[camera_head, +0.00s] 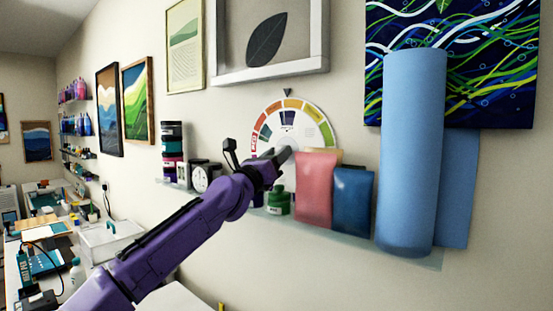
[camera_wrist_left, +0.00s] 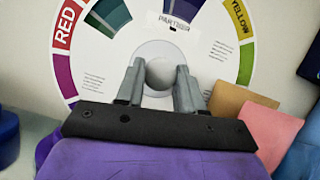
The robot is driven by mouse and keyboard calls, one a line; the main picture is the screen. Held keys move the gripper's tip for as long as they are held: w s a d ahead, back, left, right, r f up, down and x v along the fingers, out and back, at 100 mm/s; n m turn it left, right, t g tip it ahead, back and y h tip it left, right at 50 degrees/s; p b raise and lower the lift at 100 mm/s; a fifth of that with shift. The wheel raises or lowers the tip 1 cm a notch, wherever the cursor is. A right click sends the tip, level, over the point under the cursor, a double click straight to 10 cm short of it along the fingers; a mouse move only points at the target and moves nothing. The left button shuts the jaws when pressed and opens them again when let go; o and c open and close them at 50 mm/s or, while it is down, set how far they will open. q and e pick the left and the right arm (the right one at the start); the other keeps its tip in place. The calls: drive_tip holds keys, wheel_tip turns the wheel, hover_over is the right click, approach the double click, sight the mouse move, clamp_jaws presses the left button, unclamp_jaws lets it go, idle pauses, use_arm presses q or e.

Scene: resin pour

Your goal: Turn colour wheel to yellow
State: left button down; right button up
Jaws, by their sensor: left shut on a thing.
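The round colour wheel (camera_head: 300,133) is on the wall, with coloured segments around its rim. A small dark pointer (camera_head: 287,92) sits above its top, with an orange-yellow segment below it. In the left wrist view the wheel's RED label (camera_wrist_left: 65,26) is at upper left and its YELLOW label (camera_wrist_left: 240,20) at upper right, on a yellow-green segment. My left gripper (camera_head: 282,156) reaches the wheel's centre. In the left wrist view its fingers (camera_wrist_left: 160,82) are shut on the pale round knob (camera_wrist_left: 159,72). My right gripper is not in view.
The pouches stand close right of my left gripper.

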use_arm(q)
drive_tip(key=shift+n+t+y+b, duration=0.3)
drive_tip(key=shift+n+y+b, duration=0.35)
drive_tip(key=shift+n, duration=1.05)
drive_tip(key=shift+r+n+y, duration=0.1)
drive_tip(key=shift+n+y, duration=0.15)
drive_tip(key=shift+n, duration=0.05)
drive_tip(key=c, duration=0.7)
unclamp_jaws()
drive_tip(key=shift+s+a+f+b, duration=0.1)
drive_tip(key=shift+s+f+b, duration=0.2)
drive_tip(key=shift+b, duration=0.1)
drive_tip(key=b+v, duration=0.7)
drive_tip(key=v, duration=0.2)
drive_tip(key=shift+s, duration=0.35)
